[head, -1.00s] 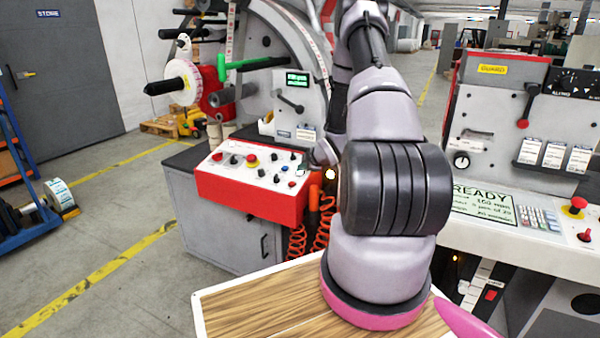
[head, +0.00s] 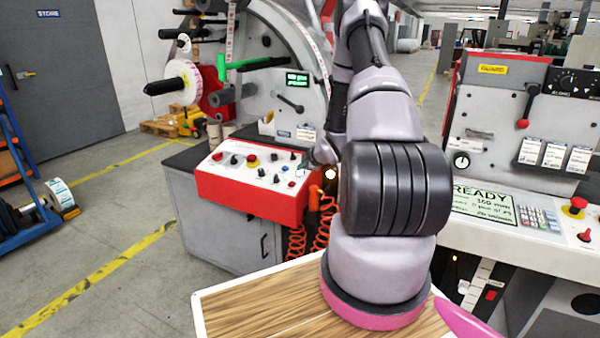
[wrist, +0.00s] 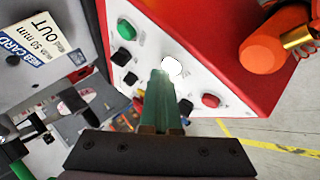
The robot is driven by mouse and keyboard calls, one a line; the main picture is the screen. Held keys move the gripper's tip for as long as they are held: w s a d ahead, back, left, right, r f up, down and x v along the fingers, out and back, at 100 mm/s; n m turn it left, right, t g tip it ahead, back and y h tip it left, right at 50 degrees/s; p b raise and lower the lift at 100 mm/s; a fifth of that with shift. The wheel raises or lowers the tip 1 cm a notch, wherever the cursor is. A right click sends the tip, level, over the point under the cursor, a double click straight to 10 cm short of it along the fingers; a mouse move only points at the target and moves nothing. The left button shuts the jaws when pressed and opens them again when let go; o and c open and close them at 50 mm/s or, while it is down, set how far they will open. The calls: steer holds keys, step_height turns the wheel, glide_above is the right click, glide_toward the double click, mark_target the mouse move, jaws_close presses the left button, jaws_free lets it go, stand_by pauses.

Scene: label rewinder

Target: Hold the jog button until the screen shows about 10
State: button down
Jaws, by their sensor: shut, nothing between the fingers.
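The red control box (head: 250,205) with a white sloping top of knobs and buttons stands left of my arm. In the wrist view my gripper (wrist: 162,88) is shut and empty, its fingertips over the white panel (wrist: 150,50). A white button (wrist: 172,66) shows just beyond the tips; whether they touch it is unclear. A green button (wrist: 126,28) and a red button (wrist: 210,100) are to either side. I cannot read which is the jog button. The small screen (head: 297,80) shows green characters too small to read. In the head view my arm mostly hides the gripper.
An orange fitting (wrist: 262,54) sits beside the panel's right edge. Orange coiled hoses (head: 297,243) hang below the box. A second machine (head: 520,120) stands to the right, and a wooden-topped surface (head: 262,305) is in front.

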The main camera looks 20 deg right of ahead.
steer(key=shift+s+a+r, duration=0.15)
steer(key=shift+r, duration=0.55)
steer(key=r, duration=0.3)
steer(key=a+r, duration=0.1)
steer(key=shift+s+r, duration=0.4)
